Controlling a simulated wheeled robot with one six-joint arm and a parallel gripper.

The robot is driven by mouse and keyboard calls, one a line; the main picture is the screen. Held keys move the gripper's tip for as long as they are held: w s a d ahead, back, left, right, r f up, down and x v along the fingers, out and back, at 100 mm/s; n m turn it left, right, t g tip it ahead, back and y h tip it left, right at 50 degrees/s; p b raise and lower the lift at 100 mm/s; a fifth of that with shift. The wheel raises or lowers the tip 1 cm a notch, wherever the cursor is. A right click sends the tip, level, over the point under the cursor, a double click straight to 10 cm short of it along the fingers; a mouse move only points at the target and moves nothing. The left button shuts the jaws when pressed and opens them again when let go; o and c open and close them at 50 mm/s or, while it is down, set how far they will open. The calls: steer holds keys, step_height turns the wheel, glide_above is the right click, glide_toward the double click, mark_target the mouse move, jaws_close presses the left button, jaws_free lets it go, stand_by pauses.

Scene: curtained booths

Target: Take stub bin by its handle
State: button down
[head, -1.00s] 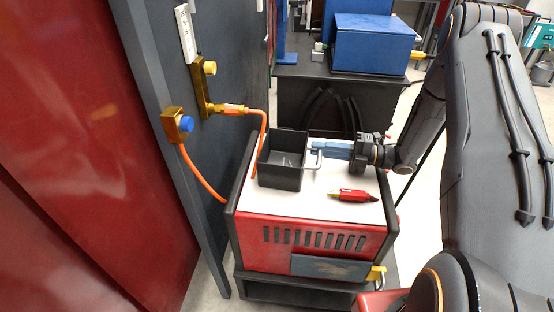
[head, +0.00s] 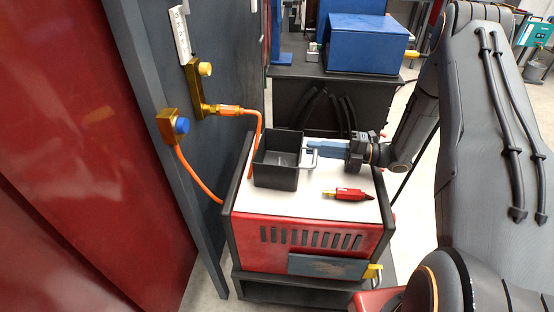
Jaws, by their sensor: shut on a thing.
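The stub bin (head: 275,176) is a dark open-topped box standing on the white top of a red cabinet in the head view. Its pale, loop-shaped handle (head: 313,160) sticks out from its right side. My gripper (head: 314,148) reaches in from the right, with its blue fingers level at the handle. The fingers are shut on the handle. The exact contact is small and partly hidden by the fingers. A few thin light pieces show inside the bin.
A red marker-like tool (head: 348,194) lies on the white top (head: 300,208), in front of my gripper. Orange hoses (head: 201,186) run beside the cabinet to brass valves on the grey panel at left. A blue box (head: 367,45) stands on the dark bench behind.

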steer(key=shift+s+d+r+p, duration=0.15)
steer(key=shift+r+p, duration=0.5)
steer(key=shift+r, duration=0.6)
steer(key=shift+r+p, duration=0.9)
steer(key=shift+r, duration=0.75)
